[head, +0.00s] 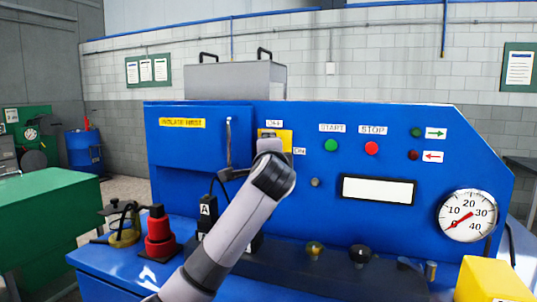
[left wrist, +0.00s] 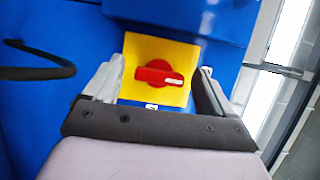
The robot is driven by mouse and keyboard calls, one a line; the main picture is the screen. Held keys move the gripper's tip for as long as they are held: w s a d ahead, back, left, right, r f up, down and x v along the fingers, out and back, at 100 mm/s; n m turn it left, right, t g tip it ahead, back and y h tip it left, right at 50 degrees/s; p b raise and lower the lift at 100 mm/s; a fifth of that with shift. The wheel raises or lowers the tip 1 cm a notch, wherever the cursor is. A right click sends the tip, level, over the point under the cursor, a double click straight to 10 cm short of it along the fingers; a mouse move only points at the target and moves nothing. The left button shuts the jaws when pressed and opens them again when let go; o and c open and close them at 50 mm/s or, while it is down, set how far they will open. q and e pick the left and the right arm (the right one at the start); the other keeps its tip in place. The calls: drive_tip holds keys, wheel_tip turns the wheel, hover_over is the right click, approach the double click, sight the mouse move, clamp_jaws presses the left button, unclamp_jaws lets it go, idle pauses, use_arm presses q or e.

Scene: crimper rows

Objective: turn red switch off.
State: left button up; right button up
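The red switch (left wrist: 158,75) is a rotary knob on a yellow plate (left wrist: 142,48), set on the blue panel. Its handle lies roughly level in the left wrist view, with a white mark at the right end. In the head view, my left gripper covers the knob, and only part of the yellow plate (head: 287,134) shows. An OFF label (head: 275,123) is above the plate and an ON label (head: 299,151) to its right. My left gripper (left wrist: 161,68) is open, its fingers on either side of the knob. Contact cannot be told. My right gripper is out of view.
A door handle (head: 229,140) stands out left of the plate. Green START (head: 331,145) and red STOP (head: 372,148) buttons are to the right, with a display (head: 378,190) and gauge (head: 467,215). A red-and-black tool (head: 159,232) stands on the bench at left.

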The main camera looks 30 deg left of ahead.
use_arm(q)
drive_tip(key=b+v, duration=0.1)
drive_tip(key=v, duration=0.6)
drive_tip(key=shift+b, duration=0.4)
drive_tip(key=shift+d, duration=0.1)
